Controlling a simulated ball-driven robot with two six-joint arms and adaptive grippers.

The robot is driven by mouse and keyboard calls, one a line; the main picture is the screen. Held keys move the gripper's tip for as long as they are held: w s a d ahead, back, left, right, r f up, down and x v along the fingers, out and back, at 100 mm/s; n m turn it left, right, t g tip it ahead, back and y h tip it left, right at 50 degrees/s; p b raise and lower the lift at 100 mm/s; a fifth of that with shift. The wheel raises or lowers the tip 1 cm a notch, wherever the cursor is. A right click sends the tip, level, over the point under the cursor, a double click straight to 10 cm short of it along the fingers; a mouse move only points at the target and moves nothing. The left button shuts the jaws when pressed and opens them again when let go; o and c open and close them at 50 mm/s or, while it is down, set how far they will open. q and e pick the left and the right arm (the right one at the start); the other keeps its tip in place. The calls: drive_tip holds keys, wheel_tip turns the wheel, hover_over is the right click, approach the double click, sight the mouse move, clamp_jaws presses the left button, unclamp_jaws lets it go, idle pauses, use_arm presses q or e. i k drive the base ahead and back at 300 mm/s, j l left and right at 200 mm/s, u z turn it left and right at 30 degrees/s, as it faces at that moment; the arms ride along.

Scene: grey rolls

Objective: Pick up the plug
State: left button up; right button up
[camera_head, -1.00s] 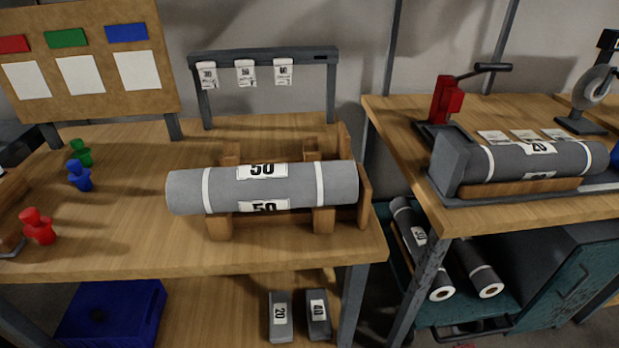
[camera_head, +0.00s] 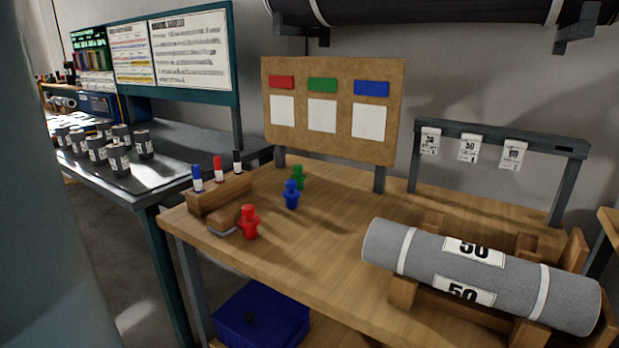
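Three small knobbed pieces that look like plugs stand upright on the wooden table: a red one (camera_head: 249,222) nearest the front edge, a blue one (camera_head: 291,195) behind it to the right, and a green one (camera_head: 298,177) farthest back. Which of them is the plug of the task I cannot tell. Neither of my grippers is in view, and nothing touches the three pieces.
A grey roll (camera_head: 480,274) marked 50 lies in a wooden cradle at right. A brush-like block (camera_head: 225,220) and a marker holder (camera_head: 219,193) sit left of the red piece. A corkboard (camera_head: 333,145) stands behind. A dark bench (camera_head: 185,166) with several cans is at left.

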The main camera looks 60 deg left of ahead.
sight(297, 169)
drive_tip(key=k+u, duration=0.1)
drive_tip(key=u, duration=1.75)
